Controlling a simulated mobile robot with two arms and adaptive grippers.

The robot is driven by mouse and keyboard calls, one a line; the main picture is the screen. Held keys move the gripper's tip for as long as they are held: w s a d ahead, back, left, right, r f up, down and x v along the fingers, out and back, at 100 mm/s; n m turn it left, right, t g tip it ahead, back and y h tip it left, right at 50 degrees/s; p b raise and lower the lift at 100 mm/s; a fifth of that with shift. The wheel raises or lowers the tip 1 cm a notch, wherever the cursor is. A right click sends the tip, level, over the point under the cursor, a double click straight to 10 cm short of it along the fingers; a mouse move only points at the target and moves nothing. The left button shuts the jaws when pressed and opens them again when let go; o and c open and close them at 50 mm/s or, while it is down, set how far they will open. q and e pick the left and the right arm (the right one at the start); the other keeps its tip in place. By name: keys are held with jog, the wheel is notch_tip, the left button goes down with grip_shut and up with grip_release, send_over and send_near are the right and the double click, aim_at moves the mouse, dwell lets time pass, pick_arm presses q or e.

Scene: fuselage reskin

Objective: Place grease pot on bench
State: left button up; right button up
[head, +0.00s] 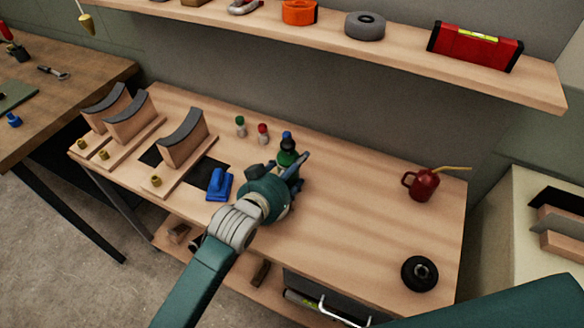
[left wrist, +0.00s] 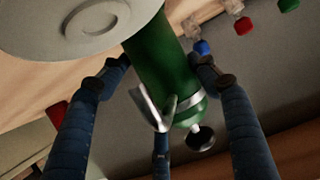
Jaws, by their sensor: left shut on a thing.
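My left gripper (head: 291,163) is over the middle of the wooden bench (head: 345,195), its blue fingers shut around a green cylinder, which I take to be the grease pot (head: 287,153). In the left wrist view the pot (left wrist: 155,65) shows a pale metal band, a bent metal piece and a dark round knob at its end, between the fingers (left wrist: 165,100). My gripper hides much of it in the head view, and I cannot tell whether it touches the bench. My right gripper is out of view.
Small bottles with green (head: 240,126), red (head: 262,133) and blue (head: 287,136) caps stand near the pot. A blue tool (head: 219,185) and curved blocks (head: 183,138) lie left. A red oil can (head: 422,184) and black wheel (head: 419,273) are right. Bare bench lies between.

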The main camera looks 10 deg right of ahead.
pick_arm(q)
jog(key=shift+r, duration=0.15)
jog(key=o, duration=1.8)
jog(key=shift+f, duration=0.2)
jog(key=shift+s+a+r, duration=0.1)
jog(key=shift+s+r, duration=0.05)
jog(key=v, duration=1.1)
jog(key=shift+s+a+r, duration=0.2)
jog(key=shift+s, duration=0.1)
